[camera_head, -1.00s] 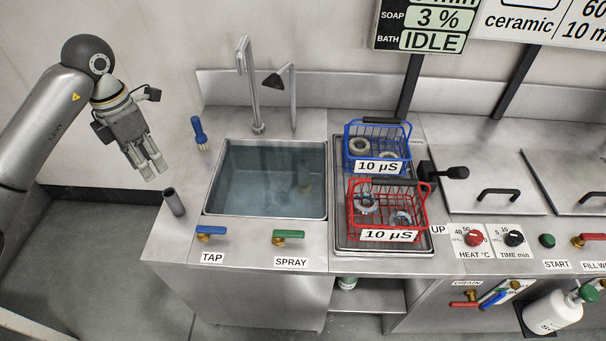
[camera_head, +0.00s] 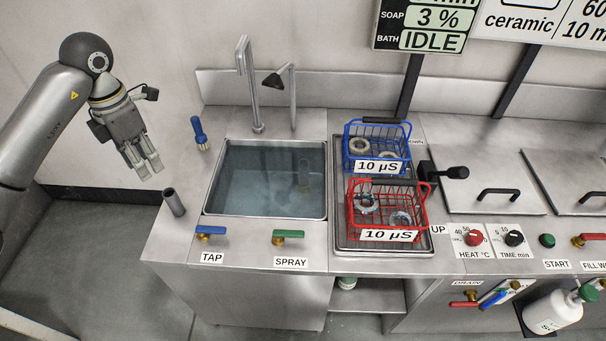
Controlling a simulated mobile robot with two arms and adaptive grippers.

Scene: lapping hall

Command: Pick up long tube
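A dark grey tube (camera_head: 174,202) stands upright at the left edge of the steel counter, left of the sink. Its open top faces up. My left gripper (camera_head: 149,169) points down, above and to the left of the tube, apart from it. Its fingers show a small gap between them and hold nothing. My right gripper is not in the picture.
A water-filled sink (camera_head: 266,217) is right of the tube, with a tall faucet (camera_head: 249,85) behind it. A blue-handled brush (camera_head: 199,133) stands at its back left. The blue basket (camera_head: 405,146) and red basket (camera_head: 418,205) are farther right. TAP (camera_head: 210,231) and SPRAY (camera_head: 288,234) levers line the front edge.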

